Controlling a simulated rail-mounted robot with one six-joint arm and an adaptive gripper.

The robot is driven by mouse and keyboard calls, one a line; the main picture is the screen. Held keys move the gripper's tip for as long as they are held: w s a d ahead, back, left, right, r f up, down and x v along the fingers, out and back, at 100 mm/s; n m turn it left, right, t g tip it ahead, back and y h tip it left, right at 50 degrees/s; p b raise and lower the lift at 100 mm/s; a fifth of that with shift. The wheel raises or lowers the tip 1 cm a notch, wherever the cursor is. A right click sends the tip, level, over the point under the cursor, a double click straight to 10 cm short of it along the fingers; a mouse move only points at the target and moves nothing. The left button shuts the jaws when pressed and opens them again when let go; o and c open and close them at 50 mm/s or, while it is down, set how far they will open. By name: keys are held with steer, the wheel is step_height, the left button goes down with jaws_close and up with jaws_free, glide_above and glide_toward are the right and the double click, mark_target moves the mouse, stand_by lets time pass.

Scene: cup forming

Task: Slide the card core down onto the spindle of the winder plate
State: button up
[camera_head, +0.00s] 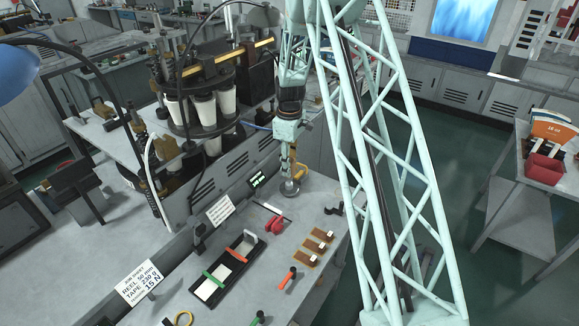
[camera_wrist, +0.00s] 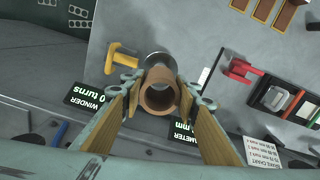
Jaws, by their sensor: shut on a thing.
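The card core (camera_wrist: 159,91) is a brown, open-ended tube, seen nearly end-on in the wrist view. My gripper (camera_wrist: 159,93) is shut on it, with one finger on each side. In the head view my gripper (camera_head: 290,158) points down above the winder plate (camera_head: 289,188), a small grey disc near the bench's back edge. In the wrist view the plate (camera_wrist: 160,59) shows partly behind the core, offset toward the top of the picture. The spindle is hidden, and I cannot tell whether the core touches it.
A yellow crank-shaped part (camera_wrist: 123,58) stands close to the plate, left of the core. Black displays (camera_wrist: 90,100) stand near my fingers. A red-handled tool (camera_head: 273,225), a black tray (camera_head: 228,268) and several brown blocks (camera_head: 319,241) lie on the bench.

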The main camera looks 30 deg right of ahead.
mark_target(290, 182)
steer(key=shift+f+b, duration=0.85)
steer(key=shift+f, duration=0.7)
steer(key=shift+f+b, duration=1.7)
steer(key=shift+f, duration=0.55)
stand_by(3.7)
steer(key=o, duration=0.9)
